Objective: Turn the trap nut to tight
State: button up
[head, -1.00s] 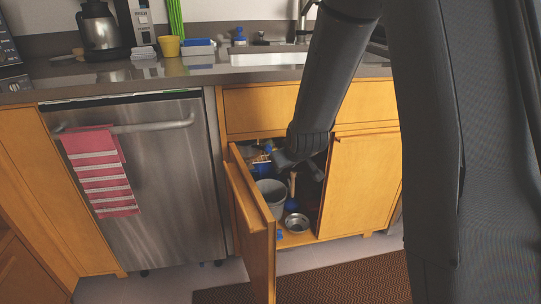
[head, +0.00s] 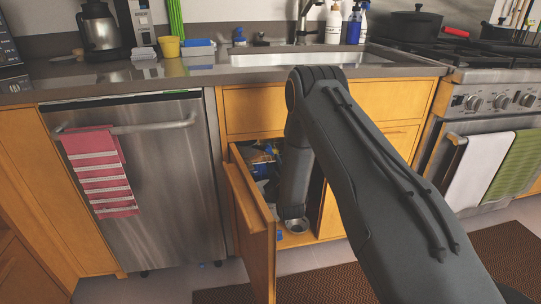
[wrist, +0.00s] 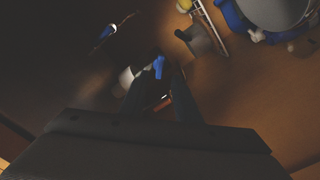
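My gripper (wrist: 157,82) points into the dark sink cabinet in the wrist view. Its two dark fingers stand apart. A small blue piece (wrist: 159,66) shows between or just beyond the fingertips, with a whitish rounded part (wrist: 127,78) at its left. I cannot tell whether either belongs to the trap nut, or whether the fingers touch the blue piece. A small red piece (wrist: 164,104) shows between the fingers. In the head view my arm reaches into the open cabinet and hides the gripper. The trap nut cannot be made out there.
The open cabinet door (head: 252,225) stands left of my arm. In the wrist view, a grey container (wrist: 272,12) and blue items (wrist: 233,16) crowd the upper right. The brown floor at right is fairly clear.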

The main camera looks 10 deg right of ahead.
aim_at(270, 153)
jog(key=w+b, duration=0.1)
jog(key=w, duration=0.6)
jog(key=shift+w+b, duration=0.35)
grip_shut()
